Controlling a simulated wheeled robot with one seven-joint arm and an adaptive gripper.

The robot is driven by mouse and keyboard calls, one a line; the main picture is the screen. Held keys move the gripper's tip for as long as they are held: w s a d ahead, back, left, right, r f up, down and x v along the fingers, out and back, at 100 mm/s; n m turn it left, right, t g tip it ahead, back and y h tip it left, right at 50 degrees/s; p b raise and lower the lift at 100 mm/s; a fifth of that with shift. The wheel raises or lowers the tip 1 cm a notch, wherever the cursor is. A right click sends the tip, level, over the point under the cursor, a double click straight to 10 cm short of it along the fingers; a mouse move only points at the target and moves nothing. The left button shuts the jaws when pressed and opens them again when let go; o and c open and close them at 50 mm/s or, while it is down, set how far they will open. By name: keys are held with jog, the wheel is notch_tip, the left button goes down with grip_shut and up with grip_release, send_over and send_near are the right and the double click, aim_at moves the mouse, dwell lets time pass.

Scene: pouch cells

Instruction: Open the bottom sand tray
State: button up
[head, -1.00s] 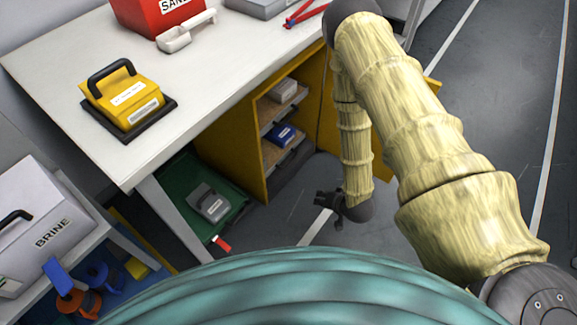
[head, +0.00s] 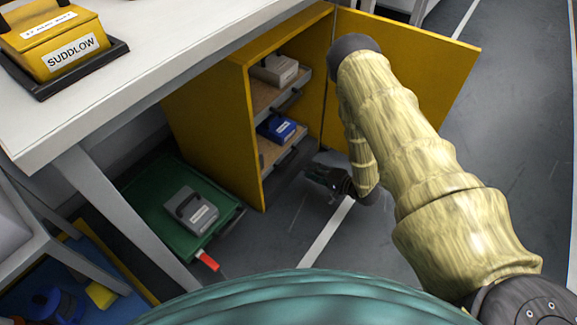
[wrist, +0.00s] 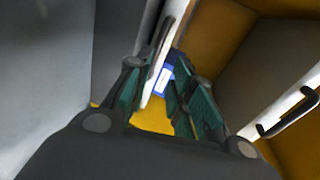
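The bottom sand tray (head: 291,152) sits in the lower part of the yellow cabinet (head: 215,128), with a blue block (head: 277,128) on its tan sand. It looks pushed in, with a dark handle on its pale front. My gripper (head: 312,172) is low in front of the cabinet, just right of and below that tray. In the wrist view the two fingers of my gripper (wrist: 157,92) are apart. The tray's pale front and dark handle (wrist: 157,52) show by the fingertips; I cannot tell whether they touch. The blue block (wrist: 163,79) shows between the fingers.
An upper tray (head: 292,88) holds a grey block (head: 274,69). The cabinet door (head: 420,75) stands open to the right. A white table (head: 150,60) overhangs the cabinet. Floor in front is clear.

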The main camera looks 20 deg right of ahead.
aim_at(291, 160)
jog(key=shift+y, duration=0.6)
jog(key=b+x, duration=0.2)
jog(key=x, duration=0.1)
jog(key=d+f+b+x, duration=0.1)
jog(key=b+x, duration=0.1)
jog(key=x, duration=0.2)
jog(key=b+x, duration=0.2)
jog(key=x, duration=0.2)
jog(key=shift+w+d+f, duration=0.2)
jog(key=shift+w+f, duration=0.05)
jog(key=shift+w, duration=0.1)
jog(key=shift+b+x, duration=0.5)
jog(key=shift+x, duration=0.25)
jog(key=shift+w+r, duration=0.1)
jog(key=shift+r, duration=0.05)
grip_shut()
